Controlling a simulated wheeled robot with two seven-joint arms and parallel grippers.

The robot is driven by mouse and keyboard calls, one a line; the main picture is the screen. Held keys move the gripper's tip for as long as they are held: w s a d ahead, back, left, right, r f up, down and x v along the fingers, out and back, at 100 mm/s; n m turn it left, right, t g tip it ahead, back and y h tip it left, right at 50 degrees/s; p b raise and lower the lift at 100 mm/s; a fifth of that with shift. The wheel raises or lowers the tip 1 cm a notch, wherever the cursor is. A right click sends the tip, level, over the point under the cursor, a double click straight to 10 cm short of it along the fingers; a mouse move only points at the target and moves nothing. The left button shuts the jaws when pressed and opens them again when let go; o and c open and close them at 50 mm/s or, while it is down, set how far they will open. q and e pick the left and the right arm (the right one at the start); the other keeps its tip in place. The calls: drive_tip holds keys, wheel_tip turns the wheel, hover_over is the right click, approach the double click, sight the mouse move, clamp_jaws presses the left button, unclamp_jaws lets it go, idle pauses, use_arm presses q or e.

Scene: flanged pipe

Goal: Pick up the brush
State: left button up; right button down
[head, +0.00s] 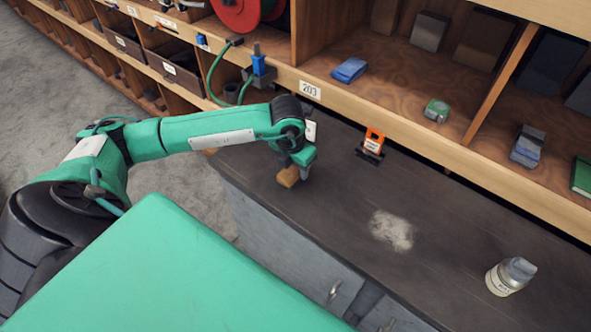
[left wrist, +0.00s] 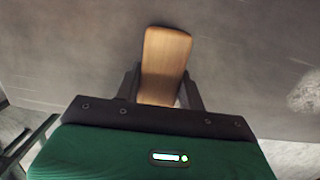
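The brush (head: 287,177) shows as a small wooden block at the left end of the dark worktop, under my left gripper (head: 297,166). In the left wrist view the brush (left wrist: 164,60) is a pale wooden piece with a rounded far end, lying lengthwise away from the palm. The two dark fingers of my left gripper (left wrist: 161,90) stand one on each side of its near part and appear to touch it. The bristles are hidden. I cannot tell whether the brush is clear of the worktop. My right gripper is in neither view.
The worktop (head: 330,215) has a pale dusty patch (head: 392,230), an orange and black item (head: 372,145) and a grey-capped bottle (head: 510,276). Wooden shelving (head: 400,115) runs along the back, with a blue item (head: 349,70) and green tape (head: 436,110). The worktop between them is clear.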

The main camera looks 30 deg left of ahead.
use_arm(q)
drive_tip(key=shift+r, duration=0.1)
drive_tip(key=shift+c, duration=0.2)
drive_tip(key=shift+r, duration=0.25)
wheel_tip(320, 180, up, 19)
drive_tip(key=b, duration=0.4)
drive_tip(key=shift+r, duration=0.15)
